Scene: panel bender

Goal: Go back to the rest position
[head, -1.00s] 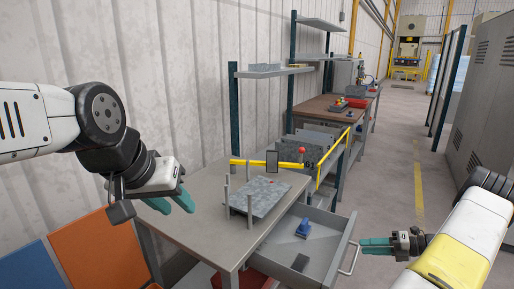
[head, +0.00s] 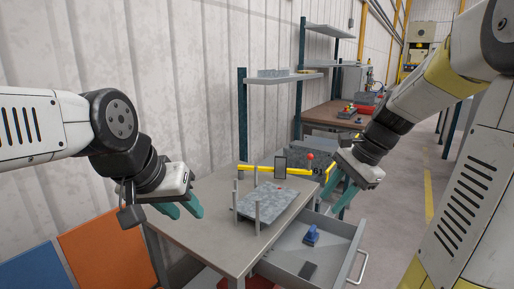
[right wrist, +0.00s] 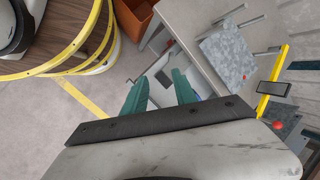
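My left gripper (head: 180,208) is at the left of the grey table, above its left edge, with its two teal fingers apart and nothing between them. My right gripper (head: 338,198) is above the far right part of the open drawer, by the table's right side. Its teal fingers also show in the right wrist view (right wrist: 160,95), spread apart with nothing held between them. The grey metal panel (head: 265,202) lies on the table among upright pegs; it also shows in the right wrist view (right wrist: 228,55).
The grey table (head: 190,232) has an open drawer (head: 330,236) holding a blue object (head: 311,234) and a dark flat object (head: 307,270). Orange (head: 105,240) and blue (head: 38,270) panels stand at left.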

